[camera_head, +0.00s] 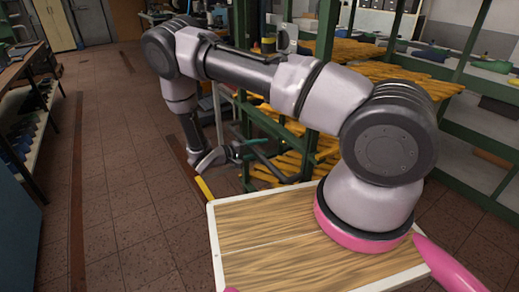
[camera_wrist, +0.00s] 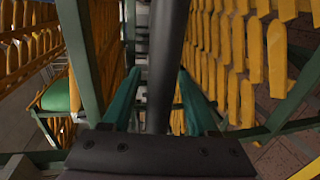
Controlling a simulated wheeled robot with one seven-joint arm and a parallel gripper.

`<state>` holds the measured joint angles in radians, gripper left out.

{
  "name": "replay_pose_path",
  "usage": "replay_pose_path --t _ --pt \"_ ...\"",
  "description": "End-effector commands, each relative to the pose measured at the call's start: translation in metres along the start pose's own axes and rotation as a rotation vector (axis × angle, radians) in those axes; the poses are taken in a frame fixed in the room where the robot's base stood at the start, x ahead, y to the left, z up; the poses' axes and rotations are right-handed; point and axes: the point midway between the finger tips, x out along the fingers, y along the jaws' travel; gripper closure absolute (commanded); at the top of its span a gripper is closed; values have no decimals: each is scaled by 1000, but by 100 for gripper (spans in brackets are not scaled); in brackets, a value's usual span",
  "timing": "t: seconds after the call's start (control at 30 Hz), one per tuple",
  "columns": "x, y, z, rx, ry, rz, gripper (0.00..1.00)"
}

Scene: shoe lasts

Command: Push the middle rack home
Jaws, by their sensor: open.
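A green-framed rack (camera_head: 327,32) with tiers of yellow shoe lasts (camera_head: 290,165) stands behind my arm in the head view; I cannot tell for sure which unit is the middle one. My gripper (camera_head: 250,146) is low at the rack's left side, near a dark bent bar (camera_head: 272,165). In the wrist view, my gripper (camera_wrist: 160,100) is open, with teal fingers on either side of a dark bar (camera_wrist: 166,60). The bar runs between the fingers; whether they touch it is unclear. Yellow lasts (camera_wrist: 278,60) line both sides. My arm hides part of the rack.
Green rails (camera_head: 470,115) and shelving stand at the right. A workbench with a lower shelf (camera_head: 35,125) is at the left. The tiled floor (camera_head: 120,190) between them is clear. A green rounded object (camera_wrist: 60,96) shows at the left of the wrist view.

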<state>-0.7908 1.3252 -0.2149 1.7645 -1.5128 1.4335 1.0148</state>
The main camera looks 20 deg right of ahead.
Motion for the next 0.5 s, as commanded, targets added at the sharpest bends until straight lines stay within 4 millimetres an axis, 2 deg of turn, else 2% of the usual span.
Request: replay_pose_path --t 0.17,0.23,0.33,0.5 --pt "0 0 0 0 0 0 41" --pt "0 0 0 0 0 0 60" --pt "0 0 0 0 0 0 98" --pt "0 0 0 0 0 0 100"
